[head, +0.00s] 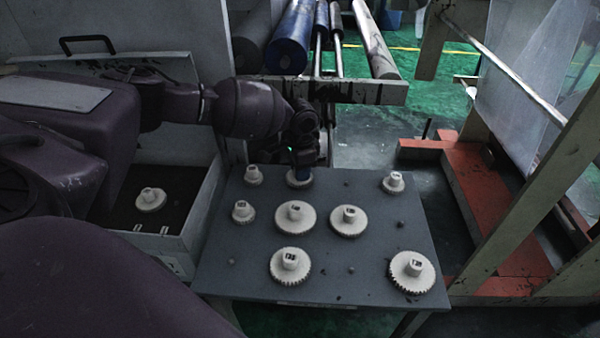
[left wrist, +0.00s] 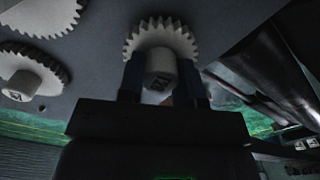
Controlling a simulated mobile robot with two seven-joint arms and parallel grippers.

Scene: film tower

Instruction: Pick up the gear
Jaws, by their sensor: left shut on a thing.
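Several white gears with raised hubs stand on a grey board (head: 330,265). My left gripper (head: 303,165) is at the board's far edge, pointing down at a white gear (head: 299,180) there. In the left wrist view, the two dark fingers (left wrist: 162,80) are shut on this gear's hub, one on each side, and the toothed rim (left wrist: 160,34) shows beyond them. The gripper hides part of the gear in the head view. I cannot tell whether the gear touches the board. My right gripper is not in view.
Another gear (head: 151,198) lies in a box at left. Rollers (head: 292,40) stand behind the board. A red frame (head: 490,215) is at right.

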